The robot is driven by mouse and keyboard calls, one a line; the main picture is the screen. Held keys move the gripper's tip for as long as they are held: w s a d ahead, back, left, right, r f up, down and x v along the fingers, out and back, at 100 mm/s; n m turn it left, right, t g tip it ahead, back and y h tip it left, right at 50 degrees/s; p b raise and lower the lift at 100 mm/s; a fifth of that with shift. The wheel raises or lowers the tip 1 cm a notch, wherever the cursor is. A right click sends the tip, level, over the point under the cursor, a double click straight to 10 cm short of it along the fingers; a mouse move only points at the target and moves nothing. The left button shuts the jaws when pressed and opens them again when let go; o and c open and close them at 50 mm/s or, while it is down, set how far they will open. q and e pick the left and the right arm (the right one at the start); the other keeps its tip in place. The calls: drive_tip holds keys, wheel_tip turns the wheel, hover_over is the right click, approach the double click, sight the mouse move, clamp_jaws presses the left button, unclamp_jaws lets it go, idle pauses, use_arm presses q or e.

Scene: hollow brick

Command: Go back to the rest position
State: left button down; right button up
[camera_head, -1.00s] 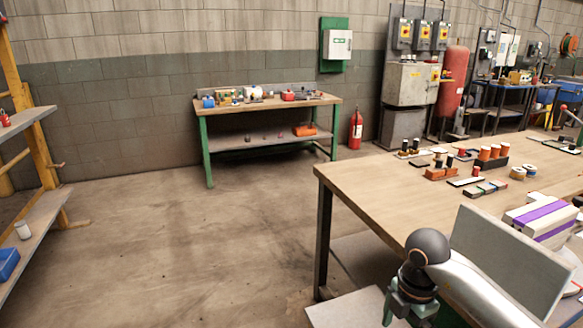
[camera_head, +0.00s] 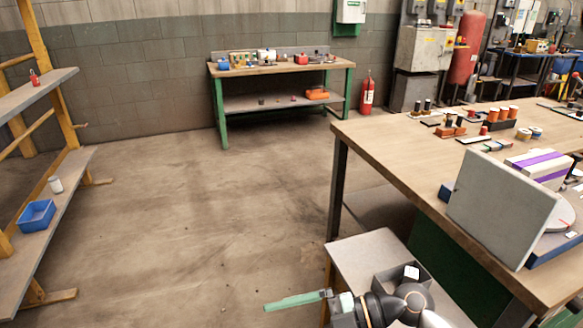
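One of my arms shows at the bottom, coming in from the lower right, so I take it as the right one. Its gripper (camera_head: 297,299) points left, with a pale green finger over the floor in front of the low grey-topped stand. Only one finger shows clearly, so its opening cannot be told. I see nothing held at its tip. The black wrist and dark grey rounded joint (camera_head: 413,300) are behind it. My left gripper is not in view.
A wooden workbench (camera_head: 400,145) fills the right, with a grey panel (camera_head: 500,208), a purple-striped box (camera_head: 540,168) and small parts. The low stand (camera_head: 368,250) holds a dark open box (camera_head: 402,281). Shelving (camera_head: 60,185) stands left. The middle floor is clear.

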drive_tip(key=w+d+r+m+t+y, duration=0.25)
drive_tip(key=r+m+t+y, duration=0.2)
drive_tip(key=m+t, duration=0.6)
drive_tip(key=w+d+f+m+t+h, duration=0.3)
drive_tip(key=d+f+m+t+h, duration=0.2)
drive_tip(key=m+t+h, duration=0.3)
drive_tip(key=s+d+f+m+g+h, duration=0.35)
drive_tip(key=s+f, duration=0.35)
drive_tip(key=f, duration=0.3)
drive_tip(key=s+d+f+m+g+h, duration=0.2)
drive_tip(key=s+d+f+g+h, duration=0.25)
drive_tip(key=s+f, duration=0.4)
use_arm(q)
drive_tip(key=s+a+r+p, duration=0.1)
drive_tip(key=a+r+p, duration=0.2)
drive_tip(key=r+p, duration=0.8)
drive_tip(key=p, duration=0.4)
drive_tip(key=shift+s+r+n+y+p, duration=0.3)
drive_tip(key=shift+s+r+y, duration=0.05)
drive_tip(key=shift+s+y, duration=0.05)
use_arm(e)
wheel_tip(320, 180, up, 10)
drive_tip(key=d, duration=0.2)
drive_tip(key=shift+w+m+g+h, duration=0.15)
drive_tip(key=shift+m+g+h, duration=0.2)
drive_tip(key=shift+m+h, duration=0.1)
drive_tip(key=shift+r, duration=0.1)
